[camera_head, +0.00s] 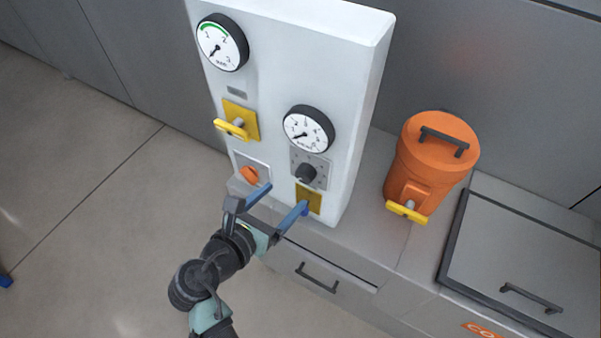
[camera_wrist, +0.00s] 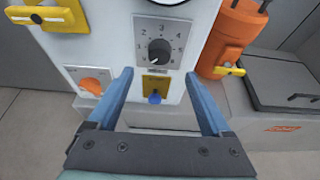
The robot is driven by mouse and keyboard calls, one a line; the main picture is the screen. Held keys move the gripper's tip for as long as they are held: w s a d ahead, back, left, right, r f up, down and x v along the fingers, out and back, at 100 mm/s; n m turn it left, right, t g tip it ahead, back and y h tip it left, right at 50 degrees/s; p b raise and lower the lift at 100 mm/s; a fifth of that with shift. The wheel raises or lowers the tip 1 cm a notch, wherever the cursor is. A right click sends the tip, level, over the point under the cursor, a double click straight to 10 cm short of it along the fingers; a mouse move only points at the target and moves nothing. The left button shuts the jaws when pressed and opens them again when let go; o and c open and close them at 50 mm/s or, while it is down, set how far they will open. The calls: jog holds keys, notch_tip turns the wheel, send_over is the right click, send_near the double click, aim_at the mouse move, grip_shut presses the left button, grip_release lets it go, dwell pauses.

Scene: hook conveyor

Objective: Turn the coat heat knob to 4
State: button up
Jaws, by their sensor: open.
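A black round knob (camera_head: 306,172) sits on a grey numbered plate on the front of a white panel, below the lower gauge. In the wrist view the knob (camera_wrist: 159,50) has the digits 1 to 5 around it. A pale mark shows on its lower left side, but its exact setting is too small to read surely. My gripper (camera_head: 287,196) is open and empty in front of the panel, below the knob and apart from it. In the wrist view its two blue fingers (camera_wrist: 158,74) point toward the panel, with the knob above and between their tips.
An orange knob (camera_wrist: 92,86) is left of the black knob. A blue handle (camera_wrist: 155,97) on a yellow plate is below it. A yellow handle (camera_head: 231,129) is at upper left. An orange canister (camera_head: 432,160) and a lidded box (camera_head: 530,250) stand right.

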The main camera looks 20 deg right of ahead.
aim_at(303, 178)
jog(key=x, duration=0.9)
jog(key=shift+w+f, duration=0.1)
jog(key=shift+w, duration=0.05)
grip_shut()
